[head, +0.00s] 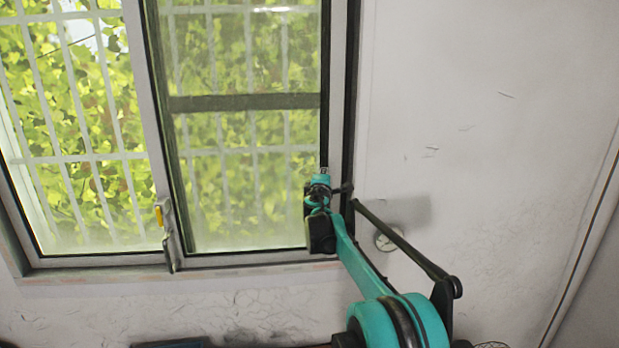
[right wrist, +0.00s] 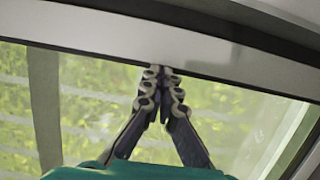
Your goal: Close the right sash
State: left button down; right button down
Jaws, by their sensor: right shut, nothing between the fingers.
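The window fills the upper left of the head view. Its right pane (head: 245,210) shows leaves and bars through the glass, with a dark crossbar behind. A pale upright frame member (head: 339,70) runs along this pane's right side, with dark strips on both sides. My right gripper (head: 324,172) is at the lower part of this member, its fingers partly hidden by the wrist. In the right wrist view, the right gripper (right wrist: 163,70) is shut and empty, its fingertips at the edge of the pale frame bar (right wrist: 190,45); contact is hard to tell. My left gripper is out of view.
A latch with a yellow part (head: 160,214) is on the upright between the two panes. A worn white wall (head: 480,130) lies right of the window, with a small round fitting (head: 385,241) on it. A dark object (head: 175,343) shows at the bottom edge.

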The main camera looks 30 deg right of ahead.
jog(key=shift+d, duration=0.1)
dwell(0.4)
jog(key=shift+s, duration=0.1)
jog(key=v, duration=1.2)
